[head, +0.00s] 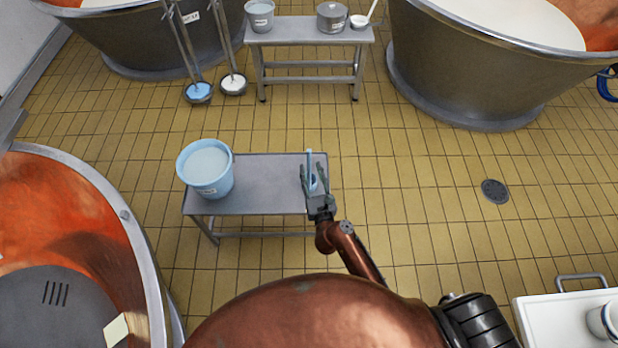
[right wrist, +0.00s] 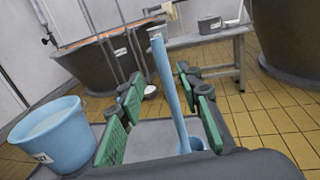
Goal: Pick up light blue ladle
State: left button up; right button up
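The light blue ladle (head: 310,157) is at the right end of a low grey table (head: 265,172). In the right wrist view its long handle (right wrist: 168,85) rises upright between my fingers, with its small cup (right wrist: 191,146) lower down. My right gripper (head: 314,176) is open around the ladle. Its green finger pads (right wrist: 162,122) stand on either side of the handle, with gaps visible between pads and handle. My left gripper is not in view.
A light blue bucket (head: 206,178) with pale liquid stands on the table's left end. Large copper vats (head: 75,215) stand left and behind. A back bench (head: 305,30) holds a bucket and pot. Two long-handled ladles (head: 198,91) hang at a vat.

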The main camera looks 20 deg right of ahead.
aim_at(310, 159)
jog(key=w, duration=0.3)
jog(key=w+d+b, duration=0.1)
jog(key=w, duration=0.1)
jog(key=shift+w+f, duration=0.2)
jog(key=shift+f, duration=0.05)
jog(key=shift+w+r, duration=0.1)
jog(key=shift+w, duration=0.25)
grip_shut()
